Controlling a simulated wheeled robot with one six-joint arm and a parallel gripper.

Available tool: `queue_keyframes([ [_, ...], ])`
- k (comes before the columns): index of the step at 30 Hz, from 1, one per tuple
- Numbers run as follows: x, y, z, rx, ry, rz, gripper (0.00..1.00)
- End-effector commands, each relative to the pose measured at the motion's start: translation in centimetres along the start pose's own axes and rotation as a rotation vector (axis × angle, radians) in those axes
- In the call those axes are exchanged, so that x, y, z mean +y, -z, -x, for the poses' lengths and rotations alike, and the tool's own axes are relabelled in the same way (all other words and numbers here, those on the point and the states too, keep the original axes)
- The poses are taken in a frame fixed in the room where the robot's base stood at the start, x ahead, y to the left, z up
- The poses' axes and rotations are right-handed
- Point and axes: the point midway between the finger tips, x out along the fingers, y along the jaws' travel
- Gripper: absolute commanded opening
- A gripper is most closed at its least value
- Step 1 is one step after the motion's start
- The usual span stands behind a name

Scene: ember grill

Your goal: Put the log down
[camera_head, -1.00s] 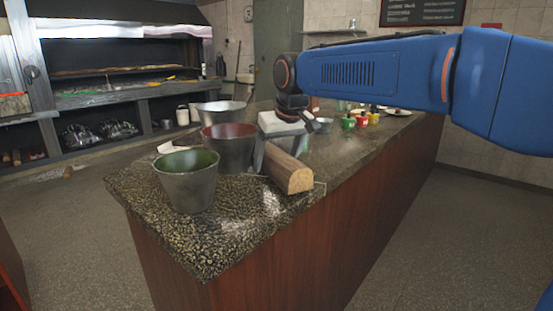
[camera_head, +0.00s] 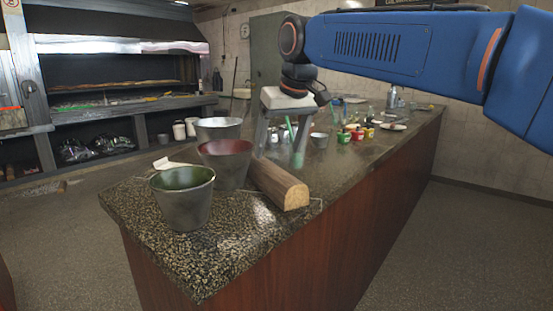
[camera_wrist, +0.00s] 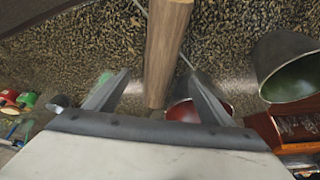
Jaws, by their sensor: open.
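The log (camera_head: 275,183), a split piece with brown bark and a pale cut end, lies on the speckled stone counter (camera_head: 235,245), right of the buckets. It also shows in the wrist view (camera_wrist: 165,50), running between the fingers. My gripper (camera_head: 280,150) is open and empty above the log's far end, its two fingers pointing down and apart. The fingers show in the wrist view too (camera_wrist: 155,82). The log appears clear of both fingers. Whether it touches the red-lined bucket (camera_head: 226,163) I cannot tell.
A green-lined bucket (camera_head: 183,205) and a silver bucket (camera_head: 218,128) stand left of the log. Small red (camera_head: 357,134), green (camera_head: 343,137) and yellow (camera_head: 368,132) pots and a plate (camera_head: 393,127) stand farther along the counter. The counter's front right edge is close to the log.

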Motion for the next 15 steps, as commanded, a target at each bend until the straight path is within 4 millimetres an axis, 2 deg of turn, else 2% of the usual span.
queue_keyframes([
  [6, 0.0, 0.0, 1.5, 0.000, 0.000, 0.000, 0.76],
  [12, 0.1, -0.1, 1.7, 0.000, 0.000, -0.001, 0.76],
  [15, 0.8, -0.9, 1.8, 0.001, -0.005, -0.012, 0.76],
])
